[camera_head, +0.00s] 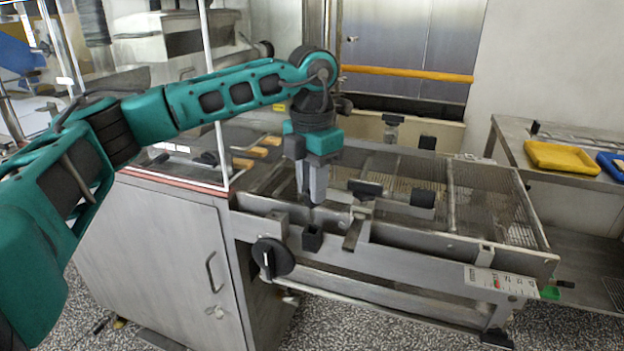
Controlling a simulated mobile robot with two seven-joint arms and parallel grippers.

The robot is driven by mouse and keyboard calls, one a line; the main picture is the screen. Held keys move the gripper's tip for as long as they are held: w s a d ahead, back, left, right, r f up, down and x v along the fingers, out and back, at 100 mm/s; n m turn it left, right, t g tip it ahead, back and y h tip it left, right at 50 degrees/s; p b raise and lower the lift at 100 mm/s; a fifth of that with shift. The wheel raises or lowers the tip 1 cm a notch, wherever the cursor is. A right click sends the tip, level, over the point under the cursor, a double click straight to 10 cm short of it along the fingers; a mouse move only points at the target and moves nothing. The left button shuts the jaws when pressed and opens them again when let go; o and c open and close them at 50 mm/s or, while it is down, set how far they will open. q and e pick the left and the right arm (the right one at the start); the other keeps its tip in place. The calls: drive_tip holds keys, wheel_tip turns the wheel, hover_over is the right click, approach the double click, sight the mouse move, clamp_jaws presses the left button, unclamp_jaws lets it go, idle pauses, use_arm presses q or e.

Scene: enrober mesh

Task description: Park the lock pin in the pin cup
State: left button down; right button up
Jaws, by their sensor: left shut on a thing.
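My left gripper (312,198) points straight down and is shut on the lock pin, which is mostly hidden between the fingers. Only a thin dark piece shows just under the fingertips. The pin cup (312,239) is a small dark square holder on the front rail of the machine. The gripper is above the cup in the picture; I cannot tell whether the pin's tip is inside it. My right gripper is out of view.
A round black knob (272,258) sits left of the cup. The wire mesh (490,206) lies in its frame to the right, with dark-ended clamps (365,188) near the gripper. A clear-walled enclosure stands at left. A yellow tray (562,157) is on the right table.

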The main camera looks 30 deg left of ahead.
sight(312, 209)
use_arm(q)
drive_tip(key=shift+f+b, duration=1)
drive_tip(key=shift+f, duration=1.15)
drive_tip(key=shift+f+b, duration=0.4)
drive_tip(key=shift+f, duration=0.15)
drive_tip(key=c, duration=0.9)
unclamp_jaws()
drive_tip(key=shift+o, duration=0.2)
wheel_tip(312, 209, up, 13)
drive_tip(key=shift+p, duration=0.6)
